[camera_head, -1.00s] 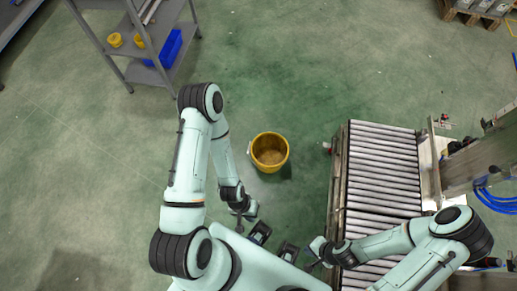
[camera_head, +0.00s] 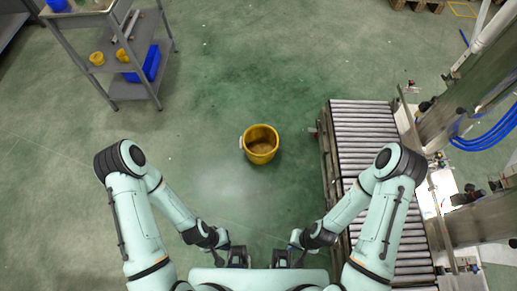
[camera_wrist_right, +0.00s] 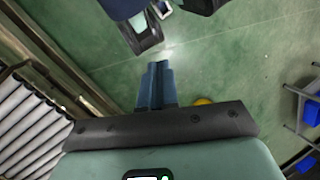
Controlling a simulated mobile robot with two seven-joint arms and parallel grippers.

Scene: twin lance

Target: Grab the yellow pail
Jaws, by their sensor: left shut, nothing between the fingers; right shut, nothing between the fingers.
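The yellow pail (camera_head: 262,158) stands upright on the green floor near the middle of the head view, left of the roller conveyor. A pale patch shows on its left rim. My left gripper (camera_head: 238,258) and right gripper (camera_head: 281,258) are side by side near the bottom edge, in front of my body, both well apart from the pail. In the right wrist view, my right gripper's fingers (camera_wrist_right: 157,84) are together with nothing between them. A yellow piece, probably the pail (camera_wrist_right: 203,101), peeks over the gripper's dark plate, mostly hidden.
The roller conveyor (camera_head: 365,134) stands to the right of the pail, with machinery and blue hoses (camera_head: 487,130) beyond. A grey shelf (camera_head: 133,86) at upper left holds small yellow containers and a blue bin (camera_head: 143,64). The floor around the pail is clear.

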